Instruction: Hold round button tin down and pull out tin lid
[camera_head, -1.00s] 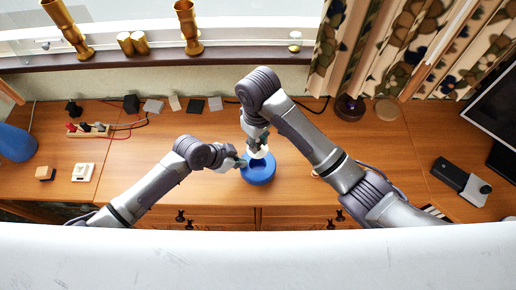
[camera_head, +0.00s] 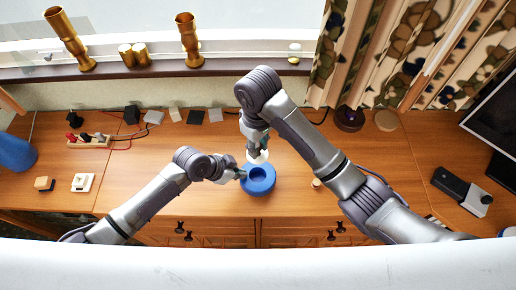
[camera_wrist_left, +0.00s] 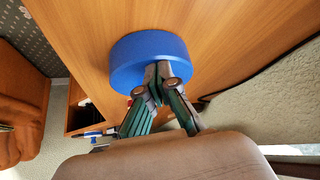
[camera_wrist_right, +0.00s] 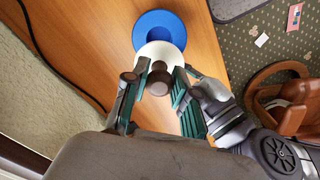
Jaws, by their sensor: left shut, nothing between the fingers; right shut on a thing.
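The round blue button tin (camera_head: 258,187) stands on the wooden desk, its dark blue hollow open to view. It also shows in the left wrist view (camera_wrist_left: 140,60) and the right wrist view (camera_wrist_right: 178,26). The white tin lid (camera_head: 257,158) with a brown knob (camera_wrist_right: 158,80) is off the opening, toward the back edge of the tin. My right gripper (camera_wrist_right: 155,82) is shut on the lid by its knob. My left gripper (camera_wrist_left: 152,88) is shut and empty, its fingertips at the tin's side; whether they press on it is unclear.
A power strip (camera_head: 88,141) with cables lies at the back left. A white switch (camera_head: 82,182) and a blue vase (camera_head: 14,152) are at the left. A black device (camera_head: 460,190) lies at the right. Desk on both sides of the tin is largely clear.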

